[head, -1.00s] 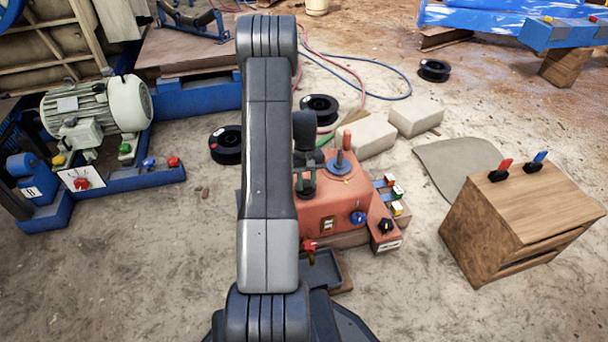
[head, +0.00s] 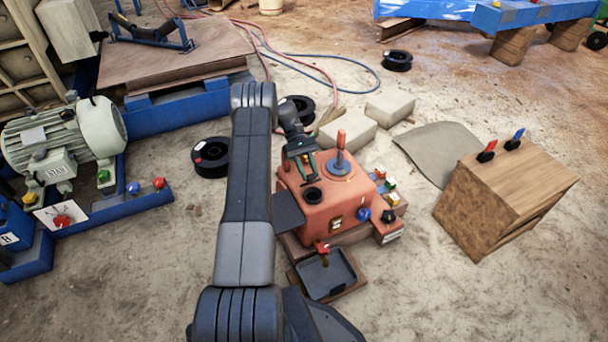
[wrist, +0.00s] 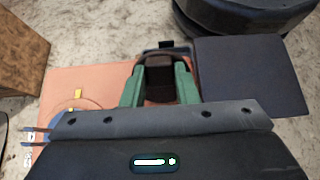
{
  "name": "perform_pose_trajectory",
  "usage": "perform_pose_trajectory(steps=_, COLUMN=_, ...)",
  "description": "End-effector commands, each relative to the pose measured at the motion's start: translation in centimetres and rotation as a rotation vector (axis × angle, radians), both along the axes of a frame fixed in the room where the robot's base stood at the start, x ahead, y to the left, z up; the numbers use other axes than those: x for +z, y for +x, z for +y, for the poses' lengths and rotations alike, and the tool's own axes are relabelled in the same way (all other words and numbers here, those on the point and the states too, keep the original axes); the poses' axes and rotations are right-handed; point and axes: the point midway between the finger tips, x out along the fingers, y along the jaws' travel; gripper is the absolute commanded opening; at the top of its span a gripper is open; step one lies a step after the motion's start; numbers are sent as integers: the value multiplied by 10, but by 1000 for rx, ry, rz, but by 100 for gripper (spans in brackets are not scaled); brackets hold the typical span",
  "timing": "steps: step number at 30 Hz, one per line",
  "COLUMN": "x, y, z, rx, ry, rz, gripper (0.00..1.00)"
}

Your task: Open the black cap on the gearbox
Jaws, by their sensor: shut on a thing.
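The orange gearbox (head: 300,182) stands on a low base in the middle of the head view. It also shows in the wrist view (wrist: 85,85). A round black ring with a dark centre (head: 312,195) sits on its top. My gripper (head: 306,164) is just behind this ring, above the gearbox top. In the wrist view, its green fingers (wrist: 160,84) are shut on a dark block, which looks like the black cap (wrist: 159,77). The cap's underside is hidden, so I cannot tell whether it touches the gearbox.
A red-tipped lever (head: 341,150) rises beside my gripper. A dark flat plate (head: 290,213) is at the gearbox's left side, and a black tray (head: 328,275) is in front. A wooden box (head: 500,205) stands right. Bare floor lies between box and tray.

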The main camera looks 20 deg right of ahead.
Motion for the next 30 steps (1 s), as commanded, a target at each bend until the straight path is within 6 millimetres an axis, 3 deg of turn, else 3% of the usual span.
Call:
perform_pose_trajectory(steps=23, x=-1, y=3, z=0, rx=2, ry=-3, rz=94, gripper=0)
perform_pose_trajectory(steps=24, x=-1, y=3, z=0, rx=2, ry=-3, rz=94, gripper=35)
perform_pose_trajectory(steps=27, x=-1, y=3, z=0, rx=2, ry=-3, rz=95, gripper=49)
perform_pose_trajectory(steps=30, x=-1, y=3, z=0, rx=2, ry=-3, rz=95, gripper=49)
